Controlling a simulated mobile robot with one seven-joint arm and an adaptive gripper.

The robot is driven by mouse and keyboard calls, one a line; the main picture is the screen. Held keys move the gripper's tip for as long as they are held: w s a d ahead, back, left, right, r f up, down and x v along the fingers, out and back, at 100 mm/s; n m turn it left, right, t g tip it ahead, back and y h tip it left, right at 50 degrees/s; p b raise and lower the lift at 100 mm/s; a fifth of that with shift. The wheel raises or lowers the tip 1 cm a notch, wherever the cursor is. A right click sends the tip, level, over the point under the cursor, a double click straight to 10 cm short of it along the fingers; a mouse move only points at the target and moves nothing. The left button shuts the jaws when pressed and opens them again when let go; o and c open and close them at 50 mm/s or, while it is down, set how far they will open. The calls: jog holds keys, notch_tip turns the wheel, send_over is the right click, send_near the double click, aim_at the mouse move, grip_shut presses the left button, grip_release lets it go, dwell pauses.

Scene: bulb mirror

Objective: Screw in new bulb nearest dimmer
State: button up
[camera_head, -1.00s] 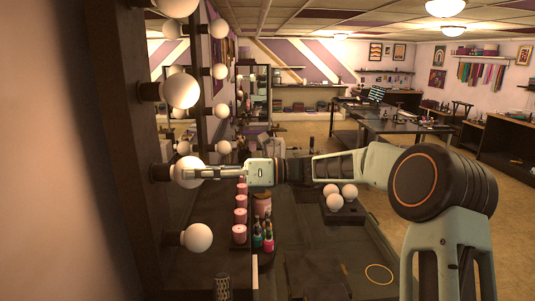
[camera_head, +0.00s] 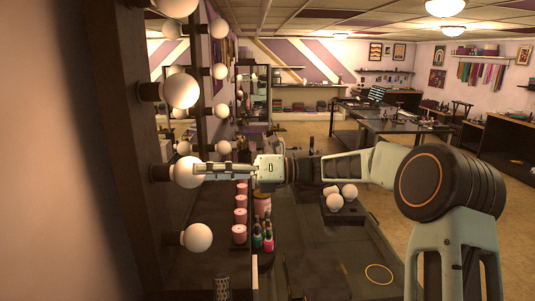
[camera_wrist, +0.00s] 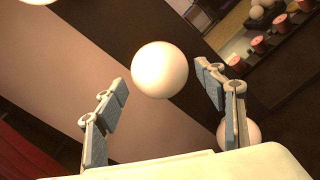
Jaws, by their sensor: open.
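A round white bulb (camera_head: 186,172) sits in a dark socket on the mirror frame, one up from the lowest bulb (camera_head: 197,237). My gripper (camera_head: 198,169) is level with it, coming from the right, with the fingertips at the bulb's right side. In the wrist view the fingers of my gripper (camera_wrist: 161,76) are spread apart, and the same bulb (camera_wrist: 160,69) shows between and just beyond the tips, with gaps on both sides. Three loose white bulbs (camera_head: 349,191) rest in a dark holder (camera_head: 345,216) on the counter. I cannot make out the dimmer for certain.
Pink cylinders (camera_head: 240,217) and small coloured bottles (camera_head: 268,241) stand on the counter below my gripper. More bulbs (camera_head: 180,91) line the mirror frame above. A dark patterned cylinder (camera_head: 222,288) stands at the bottom edge. The counter's front right is mostly clear.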

jog(key=d, duration=0.3)
jog(key=shift+d, duration=0.3)
jog(key=shift+o, duration=0.2)
jog(key=o, duration=0.5)
jog(key=shift+w+d, duration=0.1)
